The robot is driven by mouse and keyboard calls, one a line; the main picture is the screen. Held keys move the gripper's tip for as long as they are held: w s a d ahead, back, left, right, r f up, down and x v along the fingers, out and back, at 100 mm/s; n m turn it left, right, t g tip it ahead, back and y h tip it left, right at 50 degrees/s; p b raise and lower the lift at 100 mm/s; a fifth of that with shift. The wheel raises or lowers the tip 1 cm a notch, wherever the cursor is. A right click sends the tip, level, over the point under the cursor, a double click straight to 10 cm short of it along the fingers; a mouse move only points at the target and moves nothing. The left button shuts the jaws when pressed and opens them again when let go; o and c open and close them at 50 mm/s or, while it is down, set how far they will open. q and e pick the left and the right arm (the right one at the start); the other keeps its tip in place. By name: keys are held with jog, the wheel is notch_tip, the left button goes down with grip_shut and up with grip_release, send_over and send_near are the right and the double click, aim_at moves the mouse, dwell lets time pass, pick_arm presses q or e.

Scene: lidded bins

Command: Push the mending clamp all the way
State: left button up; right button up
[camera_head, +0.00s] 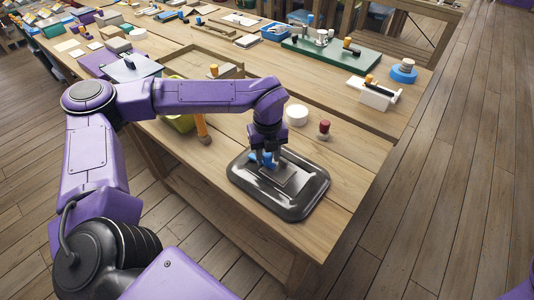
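A black tray (240,180) with a shiny raised rim lies near the front right corner of the wooden table. On it is a flat grey plate (293,182) with a blue part (264,160) at its left end; this looks like the mending clamp, but I cannot be sure. My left gripper (267,158) points down from above, with its fingers at the blue part. The fingers hide some of it, and I cannot tell whether they are shut on it or only touching. My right gripper is out of view.
A white round piece (297,115) and a small dark red-topped piece (324,129) stand just behind the tray. An orange-handled tool (201,126) is to its left. A green board (320,52) with fittings lies farther back. The table right of the tray is clear.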

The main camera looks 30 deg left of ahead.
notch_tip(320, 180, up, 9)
jog(key=p, duration=0.8)
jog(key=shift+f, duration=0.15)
